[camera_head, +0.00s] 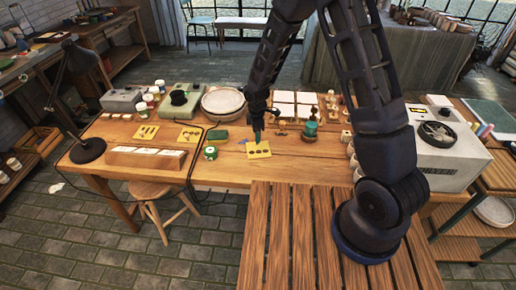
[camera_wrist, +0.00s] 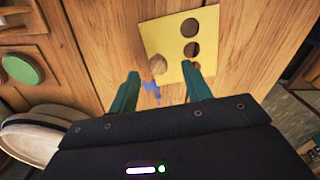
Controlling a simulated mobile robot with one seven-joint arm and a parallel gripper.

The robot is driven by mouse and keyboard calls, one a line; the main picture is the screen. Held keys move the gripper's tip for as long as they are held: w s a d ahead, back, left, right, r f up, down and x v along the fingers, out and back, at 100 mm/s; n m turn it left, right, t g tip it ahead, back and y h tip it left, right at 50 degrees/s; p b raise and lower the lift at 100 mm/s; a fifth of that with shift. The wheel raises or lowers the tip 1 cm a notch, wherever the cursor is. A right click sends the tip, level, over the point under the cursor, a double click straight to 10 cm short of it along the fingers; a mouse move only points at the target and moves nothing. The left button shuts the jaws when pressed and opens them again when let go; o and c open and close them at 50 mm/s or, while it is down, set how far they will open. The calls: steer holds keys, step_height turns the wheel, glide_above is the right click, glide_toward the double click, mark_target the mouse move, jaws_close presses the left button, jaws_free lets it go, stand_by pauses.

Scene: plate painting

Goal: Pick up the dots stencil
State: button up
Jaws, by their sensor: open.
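The dots stencil, a yellow square sheet with round holes (camera_head: 263,146), lies flat on the wooden table near its front edge. In the wrist view the sheet (camera_wrist: 165,32) is just beyond my fingertips, with several round holes in it. My gripper (camera_head: 257,138) points down at the sheet in the head view.
Other yellow stencils (camera_head: 189,134) lie to the left. A small green-topped jar (camera_head: 210,153) stands left of the dots stencil. A blue mark (camera_wrist: 151,88) shows between my fingers. Plates (camera_head: 223,101), white tiles and small pots stand behind. A black lamp (camera_head: 85,150) stands far left.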

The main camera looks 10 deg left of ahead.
mark_target(258, 147)
steer(key=shift+w+f, duration=0.15)
steer(key=shift+f, duration=1.7)
steer(key=c, duration=1.1)
steer(key=shift+o, duration=0.2)
steer(key=shift+r, duration=0.1)
